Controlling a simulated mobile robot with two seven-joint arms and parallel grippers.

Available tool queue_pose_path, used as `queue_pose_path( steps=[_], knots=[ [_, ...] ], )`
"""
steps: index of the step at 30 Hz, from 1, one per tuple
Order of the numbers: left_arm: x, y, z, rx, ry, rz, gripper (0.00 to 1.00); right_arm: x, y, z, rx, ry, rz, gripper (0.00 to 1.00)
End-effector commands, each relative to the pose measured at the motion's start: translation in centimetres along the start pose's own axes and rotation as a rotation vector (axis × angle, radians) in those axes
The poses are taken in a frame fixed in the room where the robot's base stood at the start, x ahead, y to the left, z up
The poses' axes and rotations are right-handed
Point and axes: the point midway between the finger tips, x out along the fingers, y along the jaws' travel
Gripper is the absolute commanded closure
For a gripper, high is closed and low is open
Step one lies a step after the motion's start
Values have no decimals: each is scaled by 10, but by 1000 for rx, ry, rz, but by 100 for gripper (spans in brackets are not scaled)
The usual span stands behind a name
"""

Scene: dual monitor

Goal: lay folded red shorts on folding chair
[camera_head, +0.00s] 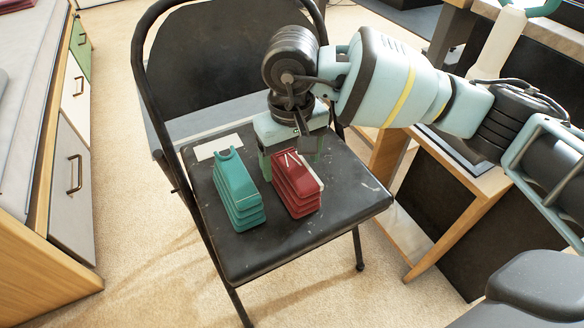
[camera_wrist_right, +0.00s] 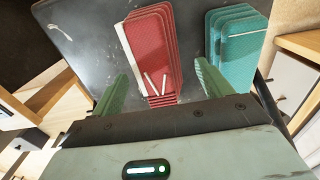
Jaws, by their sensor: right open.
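The folded red shorts (camera_head: 294,187) lie on the seat of the black folding chair (camera_head: 342,197), a stacked red bundle with white strings and a pale side stripe. My right gripper (camera_head: 294,163) is over the back end of the red shorts. In the right wrist view the red shorts (camera_wrist_right: 152,52) lie just ahead of and between the two green fingers (camera_wrist_right: 165,88), which stand apart and empty. Whether the fingers touch the cloth I cannot tell. My left gripper is not in view.
A folded teal bundle (camera_head: 237,190) lies on the seat, left of the red shorts with a narrow gap. A white label (camera_head: 218,147) is behind it. The chair's backrest (camera_head: 205,65) rises behind. A wooden desk (camera_head: 460,180) stands right, drawers (camera_head: 72,170) left.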

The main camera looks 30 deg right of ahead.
Motion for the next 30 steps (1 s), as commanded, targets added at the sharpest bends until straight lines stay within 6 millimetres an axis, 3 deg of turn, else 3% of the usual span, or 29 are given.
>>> queue_pose_path(
  steps=[3, 10, 15, 26, 30],
  knots=[
    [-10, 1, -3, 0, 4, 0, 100, -29, 0, 0, -1, 4, 0, 22],
    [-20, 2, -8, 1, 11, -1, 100, -62, 0, 0, -1, 2, 0, 22],
    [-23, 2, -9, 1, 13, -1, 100, -72, 0, 0, -1, 0, 0, 22],
    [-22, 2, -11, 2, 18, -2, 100, -72, -1, 1, 0, -2, -2, 22],
    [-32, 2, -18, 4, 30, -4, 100, -77, -12, 9, 12, -24, -47, 22]
  ],
)
